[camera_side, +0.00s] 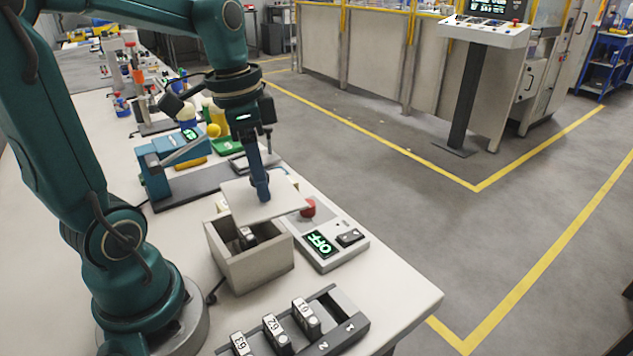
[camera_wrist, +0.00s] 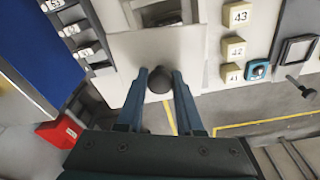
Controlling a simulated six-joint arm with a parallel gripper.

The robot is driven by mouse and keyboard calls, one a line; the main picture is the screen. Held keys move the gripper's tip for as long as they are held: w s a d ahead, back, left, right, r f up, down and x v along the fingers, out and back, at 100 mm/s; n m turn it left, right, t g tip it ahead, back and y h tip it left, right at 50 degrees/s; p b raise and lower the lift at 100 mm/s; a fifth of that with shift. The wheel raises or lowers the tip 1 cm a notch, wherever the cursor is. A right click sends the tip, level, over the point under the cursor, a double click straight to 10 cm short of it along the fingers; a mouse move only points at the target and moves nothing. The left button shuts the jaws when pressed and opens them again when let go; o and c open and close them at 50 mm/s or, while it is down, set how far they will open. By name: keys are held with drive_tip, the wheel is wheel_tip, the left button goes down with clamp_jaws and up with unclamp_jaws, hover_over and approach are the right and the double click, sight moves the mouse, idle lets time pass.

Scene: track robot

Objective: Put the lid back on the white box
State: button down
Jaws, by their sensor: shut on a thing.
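The white box (camera_side: 248,268) stands on the bench with its top open, and a dark and light object (camera_side: 247,237) shows inside it. My gripper (camera_side: 263,197) is shut on the lid (camera_side: 290,202), a flat pale plate. The lid is above the box and offset toward its far side, so the near part of the opening is uncovered. I cannot tell whether the lid touches the rim. In the wrist view, my gripper's fingers (camera_wrist: 160,76) are on either side of the dark round knob (camera_wrist: 159,82) of the lid (camera_wrist: 130,55). Part of the box opening shows beyond it.
A dark rack (camera_side: 345,328) with numbered blocks is in front. A blue device (camera_side: 160,160) stands behind. The bench's front right corner is clear.

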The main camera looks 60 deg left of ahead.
sight(237, 193)
drive_tip(key=shift+s+a+r+n, duration=0.25)
drive_tip(key=shift+s+a+r, duration=0.1)
drive_tip(key=shift+s, duration=0.25)
drive_tip(key=shift+s+a+r+n, duration=0.25)
drive_tip(key=shift+s+a, duration=0.05)
drive_tip(key=shift+s, duration=0.3)
drive_tip(key=shift+s+a+r+n, duration=0.2)
drive_tip(key=shift+a+n, duration=0.1)
drive_tip(key=shift+a, duration=0.1)
drive_tip(key=shift+f, duration=3.35)
drive_tip(key=shift+f, duration=0.5)
unclamp_jaws()
drive_tip(key=shift+r, duration=3.5)
